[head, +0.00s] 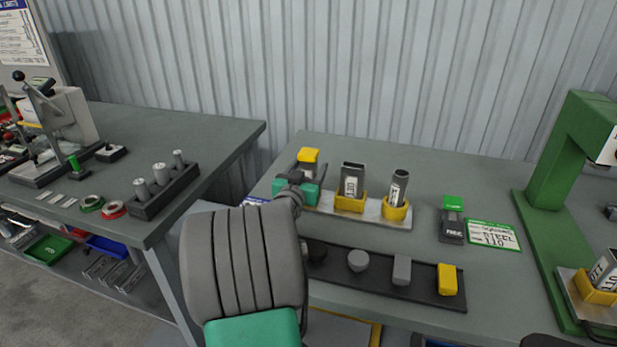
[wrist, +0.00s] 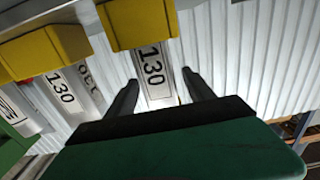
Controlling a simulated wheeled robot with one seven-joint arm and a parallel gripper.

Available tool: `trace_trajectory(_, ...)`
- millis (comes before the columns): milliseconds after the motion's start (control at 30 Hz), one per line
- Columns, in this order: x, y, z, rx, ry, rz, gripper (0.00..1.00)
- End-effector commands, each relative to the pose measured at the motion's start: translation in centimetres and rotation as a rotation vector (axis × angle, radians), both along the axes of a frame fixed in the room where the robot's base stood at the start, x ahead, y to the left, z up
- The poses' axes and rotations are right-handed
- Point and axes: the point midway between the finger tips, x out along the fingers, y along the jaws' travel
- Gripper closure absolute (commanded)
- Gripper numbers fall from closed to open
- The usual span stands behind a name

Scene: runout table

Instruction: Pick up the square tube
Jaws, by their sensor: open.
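The square tube (wrist: 153,85), pale grey with a 130 label, stands in a yellow holder (wrist: 138,24); the wrist view shows it upside down. My gripper (wrist: 160,80) is open, with one dark finger on each side of this tube and a gap at both sides. In the head view my gripper (head: 305,178) is at the left end of the light rack (head: 370,218), and my arm and hand hide that tube. A wide rectangular tube (head: 353,179) and a round tube (head: 399,187) stand in yellow holders to its right.
A dark tray (head: 380,284) with several grey pieces and a yellow block (head: 447,280) lies in front of the rack. A small green-topped device (head: 452,220) and a green-edged card (head: 493,236) lie to the right, before a green press frame (head: 545,190). A corrugated wall (head: 400,70) stands behind.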

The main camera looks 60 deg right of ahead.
Motion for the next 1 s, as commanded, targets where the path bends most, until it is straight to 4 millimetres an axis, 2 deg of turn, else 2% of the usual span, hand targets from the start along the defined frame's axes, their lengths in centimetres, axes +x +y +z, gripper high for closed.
trace_trajectory(33,0.0,-1.0,0.2,0.002,0.002,-0.003,0.38)
trace_trajectory(133,0.3,-2.4,0.1,0.002,0.001,-0.002,0.38)
trace_trajectory(400,0.5,-2.8,0.0,0.001,0.001,0.001,0.4)
trace_trajectory(1000,0.5,-2.8,0.0,0.001,0.001,0.001,0.89)
